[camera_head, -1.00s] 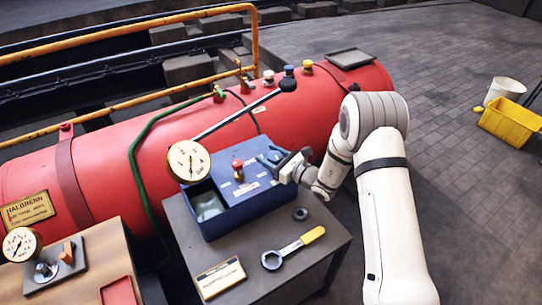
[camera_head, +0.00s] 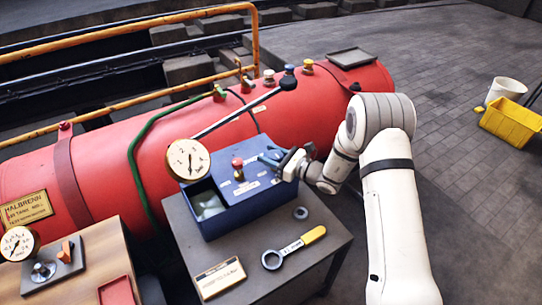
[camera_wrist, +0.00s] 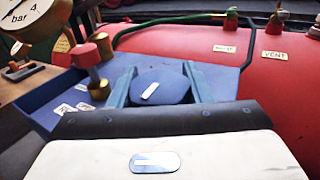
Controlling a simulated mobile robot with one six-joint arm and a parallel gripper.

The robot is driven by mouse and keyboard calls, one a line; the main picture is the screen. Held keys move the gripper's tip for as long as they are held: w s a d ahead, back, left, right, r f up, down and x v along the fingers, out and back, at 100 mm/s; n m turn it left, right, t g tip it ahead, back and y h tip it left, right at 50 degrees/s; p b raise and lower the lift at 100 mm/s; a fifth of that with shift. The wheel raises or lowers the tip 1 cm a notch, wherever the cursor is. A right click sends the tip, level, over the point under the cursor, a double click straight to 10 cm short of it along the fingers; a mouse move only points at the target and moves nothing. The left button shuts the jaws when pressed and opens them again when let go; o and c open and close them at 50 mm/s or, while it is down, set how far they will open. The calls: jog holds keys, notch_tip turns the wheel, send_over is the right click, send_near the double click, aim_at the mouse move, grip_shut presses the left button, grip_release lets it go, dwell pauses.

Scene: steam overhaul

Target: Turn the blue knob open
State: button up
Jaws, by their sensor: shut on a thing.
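The blue knob (camera_wrist: 160,86) is a round blue disc with a white mark, on top of a blue box (camera_head: 250,196). My gripper (camera_wrist: 158,84) has one finger on each side of the knob and is shut on it. The white mark lies slantwise in the wrist view. In the head view my gripper (camera_head: 271,158) hides most of the knob at the box's right rear. A red knob (camera_head: 238,163) on a brass stem stands to its left, also in the wrist view (camera_wrist: 86,56). A pressure gauge (camera_head: 187,160) stands at the box's left.
A long lever (camera_head: 235,112) with a dark ball end rises behind the box. A red tank (camera_head: 110,160) with several valves lies behind. A yellow-handled wrench (camera_head: 312,236), a dark ring (camera_head: 301,213) and a nameplate (camera_head: 219,277) lie on the bench in front.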

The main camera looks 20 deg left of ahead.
jog(key=o, duration=1)
jog(key=v, duration=0.7)
jog(key=shift+s+d, duration=0.1)
jog(key=shift+d, duration=0.3)
